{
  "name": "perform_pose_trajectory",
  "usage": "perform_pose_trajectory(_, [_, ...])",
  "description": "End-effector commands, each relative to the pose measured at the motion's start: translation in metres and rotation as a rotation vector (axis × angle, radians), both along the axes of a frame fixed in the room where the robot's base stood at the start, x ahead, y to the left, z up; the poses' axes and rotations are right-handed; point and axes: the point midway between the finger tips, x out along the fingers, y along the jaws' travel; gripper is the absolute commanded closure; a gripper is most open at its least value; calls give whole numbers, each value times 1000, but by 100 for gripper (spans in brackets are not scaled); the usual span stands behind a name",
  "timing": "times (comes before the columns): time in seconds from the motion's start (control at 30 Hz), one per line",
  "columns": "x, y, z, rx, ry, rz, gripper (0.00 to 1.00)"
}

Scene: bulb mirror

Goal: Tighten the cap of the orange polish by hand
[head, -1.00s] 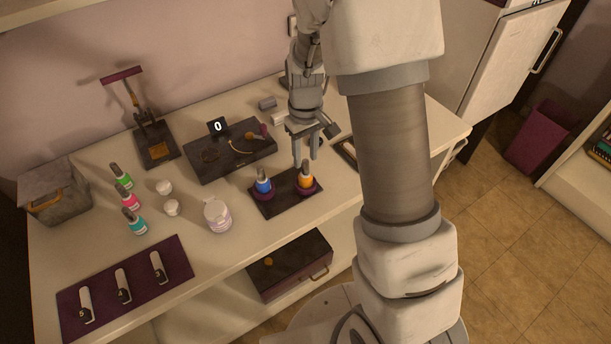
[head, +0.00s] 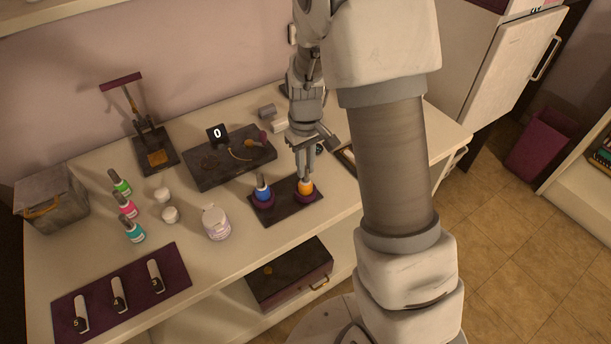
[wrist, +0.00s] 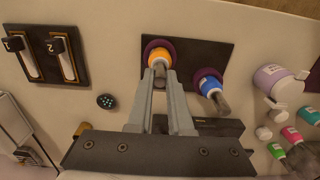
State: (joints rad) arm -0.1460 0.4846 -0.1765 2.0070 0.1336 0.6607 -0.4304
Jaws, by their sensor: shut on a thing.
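The orange polish (head: 305,186) stands upright in a purple ring holder at the right end of a dark stand (head: 287,209). My gripper (head: 305,172) is directly above it, pointing down, with its fingers around the cap. In the wrist view my gripper (wrist: 162,72) has its fingertips closed on the grey cap of the orange polish (wrist: 157,54). The cap is mostly hidden between the fingers. The blue polish (head: 264,192) stands in the other purple ring, just left of the orange one; it also shows in the wrist view (wrist: 209,86).
A dark tray (head: 215,173) with a "0" display lies behind the stand. Green, pink and teal polishes (head: 133,230), small white jars and a larger white jar (head: 216,223) stand to the left. A dark drawer (head: 290,275) is open below the front edge.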

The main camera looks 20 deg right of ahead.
Motion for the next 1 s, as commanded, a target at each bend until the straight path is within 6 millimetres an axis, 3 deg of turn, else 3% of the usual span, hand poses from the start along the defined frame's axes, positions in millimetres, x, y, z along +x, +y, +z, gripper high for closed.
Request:
perform_pose_trajectory(0.17, [0,0,1,0,0,-59,100])
perform_pose_trajectory(0.5, [0,0,1,0,1,-419,100])
perform_pose_trajectory(0.87, [0,0,0,0,0,-450,100])
perform_pose_trajectory(1.0, [0,0,2,-2,2,-561,100])
